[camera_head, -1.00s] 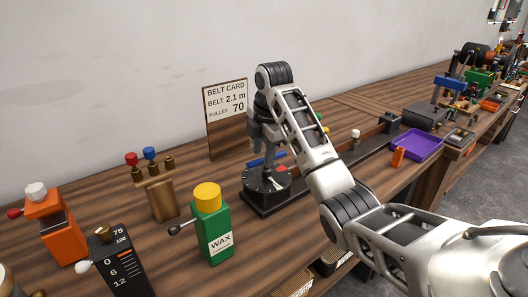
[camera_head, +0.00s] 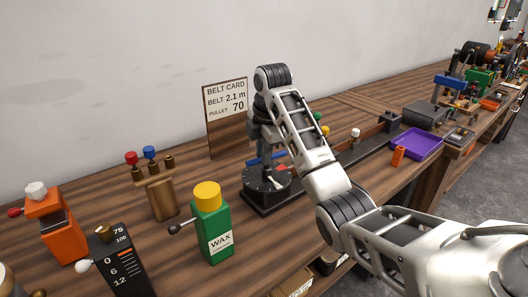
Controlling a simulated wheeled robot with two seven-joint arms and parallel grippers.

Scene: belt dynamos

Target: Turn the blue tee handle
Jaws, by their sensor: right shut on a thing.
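The blue tee handle (camera_head: 256,162) stands on top of a round black dial (camera_head: 266,182) with a pale pointer and a red mark. The dial sits on a dark square base on the wooden bench. My right gripper (camera_head: 265,152) reaches down from above and is shut on the blue tee handle. Its fingers and wrist hide part of the bar. My left gripper is not in view.
A green wax bottle (camera_head: 213,228) with a yellow cap stands in front, left of the dial. A belt card (camera_head: 226,112) stands behind. A purple tray (camera_head: 418,144) lies to the right. An orange device (camera_head: 58,228) and a black scale box (camera_head: 122,262) are at left.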

